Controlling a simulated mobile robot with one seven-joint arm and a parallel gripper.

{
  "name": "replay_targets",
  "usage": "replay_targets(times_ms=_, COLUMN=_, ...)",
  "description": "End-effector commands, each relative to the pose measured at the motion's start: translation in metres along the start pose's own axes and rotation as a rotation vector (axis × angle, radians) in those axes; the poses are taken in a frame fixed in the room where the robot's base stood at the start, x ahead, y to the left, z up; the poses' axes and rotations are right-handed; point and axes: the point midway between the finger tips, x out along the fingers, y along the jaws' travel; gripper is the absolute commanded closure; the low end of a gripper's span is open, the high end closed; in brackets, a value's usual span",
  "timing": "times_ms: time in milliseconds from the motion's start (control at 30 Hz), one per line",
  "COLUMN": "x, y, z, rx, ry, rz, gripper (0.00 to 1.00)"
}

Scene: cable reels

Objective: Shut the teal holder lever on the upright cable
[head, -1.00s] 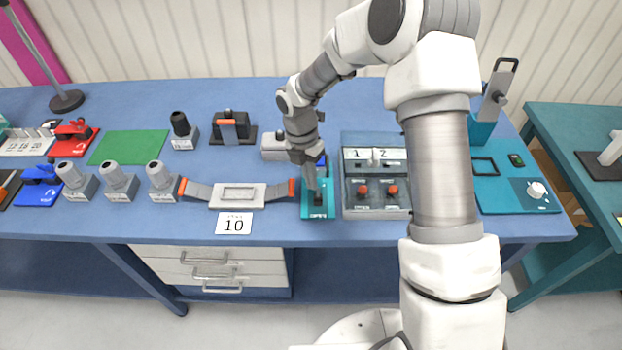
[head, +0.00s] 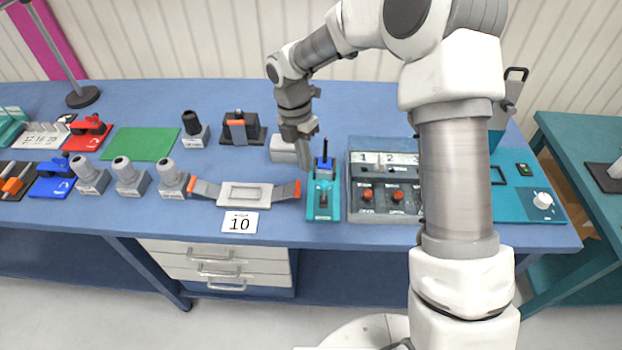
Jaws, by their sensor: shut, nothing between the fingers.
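The teal holder (head: 323,210) lies near the front edge of the blue bench, left of the grey switch box. A blue upright piece with a dark thin top, which looks like the upright cable (head: 325,160), stands at the holder's back end. The holder's lever (head: 323,186) seems to lie low along its middle; at this size I cannot tell whether it is fully shut. My gripper (head: 310,165) is shut and empty, just left of the upright piece and above the bench. I cannot tell whether it touches the holder.
A grey switch box (head: 382,212) stands close on the right. A grey tray with orange ends (head: 243,195) lies close on the left, with a "10" card (head: 239,223) before it. A green mat (head: 140,143) lies clear.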

Motion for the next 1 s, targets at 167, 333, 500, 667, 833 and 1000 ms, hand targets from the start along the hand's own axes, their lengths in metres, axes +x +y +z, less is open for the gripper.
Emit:
replay_targets(times_ms=167, x=-0.027, y=0.006, z=0.009, rx=0.000, ry=0.000, rz=0.003, gripper=1.00)
replay_targets(times_ms=333, x=-0.038, y=0.008, z=0.011, rx=-0.001, ry=0.001, rz=0.000, gripper=1.00)
replay_targets(times_ms=500, x=-0.040, y=0.008, z=0.012, rx=-0.001, ry=0.001, rz=0.000, gripper=1.00)
replay_targets(times_ms=667, x=-0.040, y=0.008, z=0.012, rx=-0.001, ry=0.001, rz=0.000, gripper=1.00)
replay_targets(times_ms=833, x=-0.040, y=0.008, z=0.012, rx=-0.001, ry=0.001, rz=0.000, gripper=1.00)
replay_targets(times_ms=1000, x=-0.050, y=-0.001, z=0.013, rx=0.058, ry=-0.016, rz=0.007, gripper=1.00)
